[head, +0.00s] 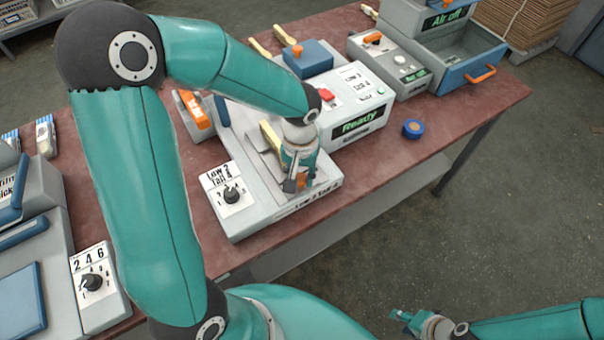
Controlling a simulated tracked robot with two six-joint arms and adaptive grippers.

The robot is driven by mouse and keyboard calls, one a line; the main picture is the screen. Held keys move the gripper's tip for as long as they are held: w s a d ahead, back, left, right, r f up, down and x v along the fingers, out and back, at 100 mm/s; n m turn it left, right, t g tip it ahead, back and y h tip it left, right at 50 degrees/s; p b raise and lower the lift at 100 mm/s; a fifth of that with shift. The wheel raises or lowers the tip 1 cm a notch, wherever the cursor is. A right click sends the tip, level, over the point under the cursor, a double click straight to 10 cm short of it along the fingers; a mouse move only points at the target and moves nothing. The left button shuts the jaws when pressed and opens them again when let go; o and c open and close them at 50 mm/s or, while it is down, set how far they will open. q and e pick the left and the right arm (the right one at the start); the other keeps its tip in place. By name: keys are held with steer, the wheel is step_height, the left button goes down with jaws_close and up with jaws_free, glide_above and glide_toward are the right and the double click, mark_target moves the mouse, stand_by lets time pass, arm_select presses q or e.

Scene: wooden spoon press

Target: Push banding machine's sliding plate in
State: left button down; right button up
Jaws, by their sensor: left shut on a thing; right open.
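The banding machine (245,213) is a pale grey box on the red-brown table, with a black dial marked "Low 2 Tall 4". Its grey metal sliding plate (262,163) lies on top, partly hidden by my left arm. My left gripper (296,186) is over the front right of the machine, pointing down. It is shut at the plate's front end, where a bit of orange shows between its fingers; the exact contact is hidden. Pale wooden pieces (270,136) show behind the gripper. My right gripper (398,317) is open and empty, low beyond the table's front edge.
A white machine showing "Ready" (357,126) stands right behind the banding machine. A blue tape roll (413,128) lies on the table to its right. An open drawer (465,76) is at the back right. Another machine with a "2 4 6" dial (94,283) stands at left.

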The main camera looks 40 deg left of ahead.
mark_target(267, 127)
arm_select(q)
steer(key=w+a, duration=0.2)
steer(key=a, duration=0.3)
steer(key=w+a, duration=0.2)
steer(key=a, duration=0.3)
steer(key=w+a, duration=0.2)
steer(key=a, duration=0.3)
steer(key=shift+w+p, duration=0.1)
steer(key=shift+p, duration=0.2)
steer(key=shift+a+r, duration=0.1)
steer(key=shift+w+a, duration=0.1)
steer(key=c, duration=0.8)
jaws_free()
step_height(267, 127, up, 12)
steer(key=shift+f, duration=0.1)
